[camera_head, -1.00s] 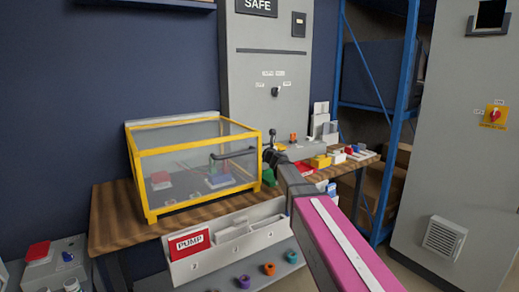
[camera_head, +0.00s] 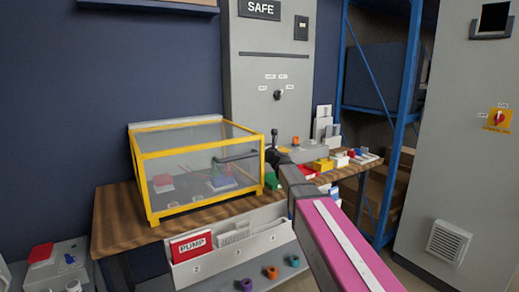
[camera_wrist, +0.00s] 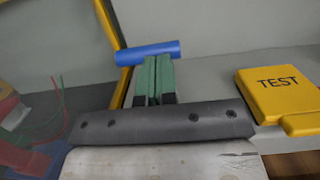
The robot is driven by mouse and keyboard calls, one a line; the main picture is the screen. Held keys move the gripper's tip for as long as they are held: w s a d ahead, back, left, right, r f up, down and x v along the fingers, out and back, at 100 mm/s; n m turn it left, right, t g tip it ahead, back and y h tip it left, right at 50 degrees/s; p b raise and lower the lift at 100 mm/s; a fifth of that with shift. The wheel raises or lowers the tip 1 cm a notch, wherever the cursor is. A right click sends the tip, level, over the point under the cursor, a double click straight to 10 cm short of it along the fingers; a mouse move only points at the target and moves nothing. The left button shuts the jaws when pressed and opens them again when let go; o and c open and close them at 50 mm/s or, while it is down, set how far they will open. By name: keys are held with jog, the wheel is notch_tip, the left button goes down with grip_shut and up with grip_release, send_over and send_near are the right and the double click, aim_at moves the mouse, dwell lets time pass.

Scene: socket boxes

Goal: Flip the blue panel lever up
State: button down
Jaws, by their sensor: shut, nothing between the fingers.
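A blue cylindrical bar (camera_wrist: 148,52), which looks like the lever's handle, lies nearly level across the upper middle of the wrist view. My gripper (camera_wrist: 155,60) has its green fingers side by side with no clear gap. The fingertips overlap the lower edge of the blue bar in the picture; I cannot tell whether they touch it. The bar is not between the fingers. The lever's base and pivot are not clear. In the head view my arm reaches toward the right side of the yellow-framed clear box, and I cannot pick out the blue bar there.
The yellow-framed clear box (camera_head: 149,190) stands on the wooden bench (camera_head: 112,215), left of my arm. A yellow TEST block (camera_wrist: 278,92) lies right of my gripper. A PUMP holder (camera_head: 240,250) hangs at the bench front. A grey cabinet stands behind, with blue shelving (camera_head: 407,90) right.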

jog(key=shift+w+a+r, duration=0.2)
jog(key=shift+w+r, duration=0.1)
jog(key=shift+r, duration=0.2)
jog(key=shift+w+a+r+g+h, duration=0.25)
jog(key=shift+w+r+g+h, duration=0.15)
jog(key=shift+g, duration=0.2)
jog(key=shift+w+a+r, duration=0.3)
jog(key=shift+w+r, duration=0.05)
jog(key=shift+w+a+r+g+h, duration=0.2)
jog(key=shift+w+r+g+h, duration=0.1)
jog(key=shift+w+g, duration=0.1)
dwell(0.3)
jog(key=shift+w+a, duration=0.1)
jog(key=shift+r, duration=0.1)
jog(key=shift+w+a+r, duration=0.1)
jog(key=shift+w+a, duration=0.1)
jog(key=shift+w, duration=0.1)
jog(key=shift+w+a+r, duration=0.25)
jog(key=shift+w+a, duration=0.15)
jog(key=shift+w, duration=0.2)
dwell(0.3)
